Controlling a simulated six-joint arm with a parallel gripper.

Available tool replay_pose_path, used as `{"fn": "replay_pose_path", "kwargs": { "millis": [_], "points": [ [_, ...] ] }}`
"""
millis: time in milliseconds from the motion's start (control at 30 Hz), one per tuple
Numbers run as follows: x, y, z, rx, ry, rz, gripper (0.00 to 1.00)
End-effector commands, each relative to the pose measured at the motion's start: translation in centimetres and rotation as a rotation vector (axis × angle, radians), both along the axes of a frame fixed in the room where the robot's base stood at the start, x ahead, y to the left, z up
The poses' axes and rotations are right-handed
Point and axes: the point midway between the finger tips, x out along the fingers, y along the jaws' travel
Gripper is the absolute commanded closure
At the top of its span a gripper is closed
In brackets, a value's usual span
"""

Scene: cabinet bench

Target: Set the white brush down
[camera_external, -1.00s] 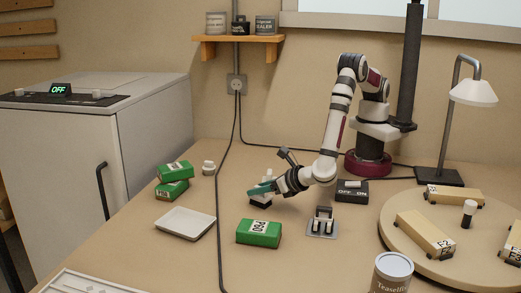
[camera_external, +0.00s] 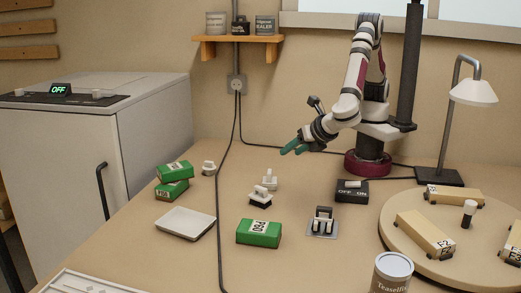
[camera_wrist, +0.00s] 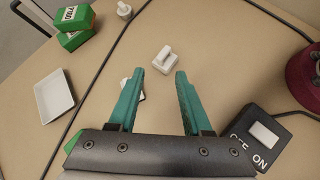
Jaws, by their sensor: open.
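The white brush (camera_external: 260,199), a white body with a dark underside, rests on the bench left of the two-switch plate. In the wrist view it is mostly hidden behind the left finger, with only a small pale and dark part showing. My gripper (camera_external: 291,148) is raised above the bench, behind and to the right of the brush and clear of it. Its green fingers (camera_wrist: 158,75) are spread apart with nothing held between them.
A white block with a handle (camera_external: 270,182) stands just behind the brush. A green box (camera_external: 259,233), a white tray (camera_external: 186,223), stacked green boxes (camera_external: 173,180) and a black ON/OFF switch box (camera_external: 352,192) surround it. A round turntable (camera_external: 395,222) is at right.

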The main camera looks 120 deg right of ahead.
Motion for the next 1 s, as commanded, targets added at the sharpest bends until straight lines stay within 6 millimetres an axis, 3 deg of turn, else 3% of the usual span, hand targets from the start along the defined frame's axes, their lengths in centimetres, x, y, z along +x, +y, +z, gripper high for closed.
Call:
{"fn": "replay_pose_path", "kwargs": {
  "millis": [33, 100, 167, 200, 300, 400, 533, 1000],
  "points": [
    [-2.7, -2.5, 2.6, 0.104, -0.081, -0.201, 0.51],
    [-7.6, -4.9, 5.2, 0.255, -0.201, -0.523, 0.51],
    [-12.0, -5.9, 6.8, 0.377, -0.305, -0.81, 0.51],
    [-14.8, -6.0, 7.5, 0.453, -0.37, -0.999, 0.51],
    [-20.2, -4.9, 8.2, 0.608, -0.501, -1.416, 0.51],
    [-23.0, -3.4, 8.1, 0.705, -0.573, -1.698, 0.51],
    [-24.2, -2.4, 7.9, 0.757, -0.605, -1.853, 0.51],
    [-24.2, -2.3, 7.9, 0.758, -0.603, -1.859, 0.51]
  ]
}}
